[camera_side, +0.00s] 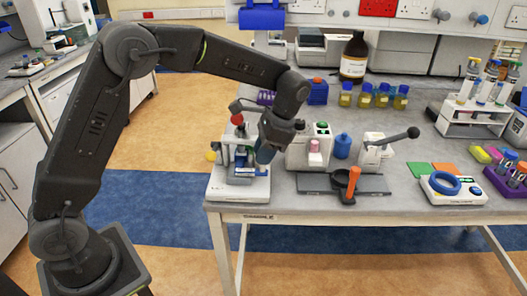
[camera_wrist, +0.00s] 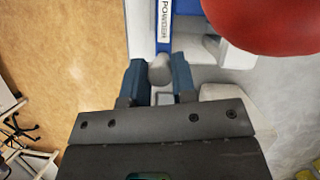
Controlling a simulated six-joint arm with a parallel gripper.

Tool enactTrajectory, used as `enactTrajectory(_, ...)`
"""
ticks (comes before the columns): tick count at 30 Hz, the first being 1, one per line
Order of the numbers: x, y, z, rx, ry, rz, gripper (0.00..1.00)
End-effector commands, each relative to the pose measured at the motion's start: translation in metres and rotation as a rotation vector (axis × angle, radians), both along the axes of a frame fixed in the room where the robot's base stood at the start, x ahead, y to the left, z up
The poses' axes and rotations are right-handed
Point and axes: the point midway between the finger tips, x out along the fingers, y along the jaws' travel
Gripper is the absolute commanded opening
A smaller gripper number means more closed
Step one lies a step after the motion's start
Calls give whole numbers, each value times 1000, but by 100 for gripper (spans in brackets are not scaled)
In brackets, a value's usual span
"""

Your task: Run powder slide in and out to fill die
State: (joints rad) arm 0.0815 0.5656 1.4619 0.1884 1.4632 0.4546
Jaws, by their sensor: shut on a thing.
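The small press (camera_side: 238,190) with a white base and blue parts stands at the table's left front corner. A red ball knob (camera_side: 238,119) tops it; it looms large at the upper right of the wrist view (camera_wrist: 268,22). My gripper (camera_side: 266,156) reaches down at the press's right side and partly hides it. In the wrist view, my two blue fingers (camera_wrist: 160,76) are closed around a grey round knob (camera_wrist: 160,69). The knob is at the near end of a blue slide (camera_wrist: 163,47) labelled "POWDER". The die and any powder cannot be made out.
A white device with a pink tube (camera_side: 314,147), a blue bottle (camera_side: 342,146) and a lever machine (camera_side: 374,149) stand close to the right. An orange-handled tool (camera_side: 352,184) is in front. Blue-capped bottles (camera_side: 382,97) stand behind. The table edge is close in front.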

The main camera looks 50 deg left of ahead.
Motion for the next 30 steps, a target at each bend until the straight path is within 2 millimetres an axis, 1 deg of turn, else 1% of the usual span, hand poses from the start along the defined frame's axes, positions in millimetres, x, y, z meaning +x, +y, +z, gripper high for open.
enactTrajectory(1, 0, 0, 0, 0, 0, 0, 16)
enactTrajectory(6, 0, 0, 0, 0, 0, 0, 0)
enactTrajectory(14, -1, -1, 0, 0, 0, -1, 0)
enactTrajectory(22, -30, -31, 1, -1, 0, -4, 0)
enactTrajectory(25, -35, -36, 1, -1, 0, -2, 0)
enactTrajectory(30, -36, -37, 1, -3, 2, 0, 0)
